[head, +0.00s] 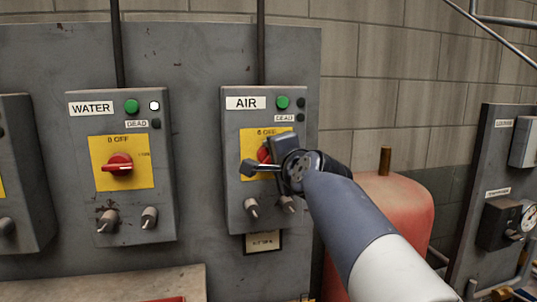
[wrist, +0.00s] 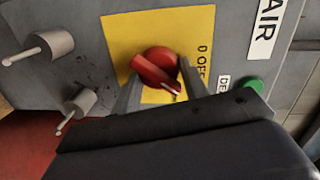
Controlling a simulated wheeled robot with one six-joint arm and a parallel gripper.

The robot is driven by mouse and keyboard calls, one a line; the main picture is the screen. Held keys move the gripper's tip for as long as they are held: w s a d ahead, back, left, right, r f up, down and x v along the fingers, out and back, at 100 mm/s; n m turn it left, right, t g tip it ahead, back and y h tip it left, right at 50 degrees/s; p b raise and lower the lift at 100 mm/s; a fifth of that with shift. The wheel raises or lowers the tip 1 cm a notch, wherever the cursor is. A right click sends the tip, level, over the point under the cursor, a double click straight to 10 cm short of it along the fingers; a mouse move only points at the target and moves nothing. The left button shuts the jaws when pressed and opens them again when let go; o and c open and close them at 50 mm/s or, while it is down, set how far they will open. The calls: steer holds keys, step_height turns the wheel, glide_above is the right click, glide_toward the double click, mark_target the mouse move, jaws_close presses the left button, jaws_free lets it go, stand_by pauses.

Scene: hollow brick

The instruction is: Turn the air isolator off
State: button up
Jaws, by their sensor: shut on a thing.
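The air isolator (head: 236,118) is a grey box labelled AIR with a yellow plate (head: 250,141) marked OFF at its top. Its red rotary handle (head: 264,153) is mostly hidden behind my gripper (head: 272,153) in the head view. In the wrist view the red handle (wrist: 153,66) sits between the two fingers of my gripper (wrist: 160,88), which is shut on it. The wrist view is turned, so OFF reads at the right of the handle. There the handle's grip lies slanted, with a pale mark at its lower right end, not in line with OFF.
The WATER isolator (head: 75,140) stands to the left, its red handle (head: 118,163) lying about level. Grey cable glands (head: 251,208) jut out below the AIR plate. A red tank (head: 398,205) stands behind my arm. A gauge panel (head: 487,180) is at the far right.

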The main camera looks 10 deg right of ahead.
steer(key=shift+a+n+h+p, duration=0.1)
steer(key=shift+n+h+p, duration=0.3)
steer(key=shift+n, duration=1.3)
steer(key=shift+a+n+h+p, duration=0.1)
steer(key=shift+n+h+p, duration=0.3)
steer(key=shift+n, duration=1.3)
steer(key=o, duration=1)
steer(key=shift+r, duration=0.1)
steer(key=shift+s, duration=0.1)
steer(key=s+b, duration=0.1)
steer(key=s, duration=0.2)
steer(key=s+r+b, duration=0.1)
steer(key=s, duration=0.3)
steer(key=s+b, duration=0.1)
steer(key=s, duration=0.2)
steer(key=shift+s+r, duration=0.15)
steer(key=shift+s, duration=0.15)
steer(key=shift+w, duration=0.1)
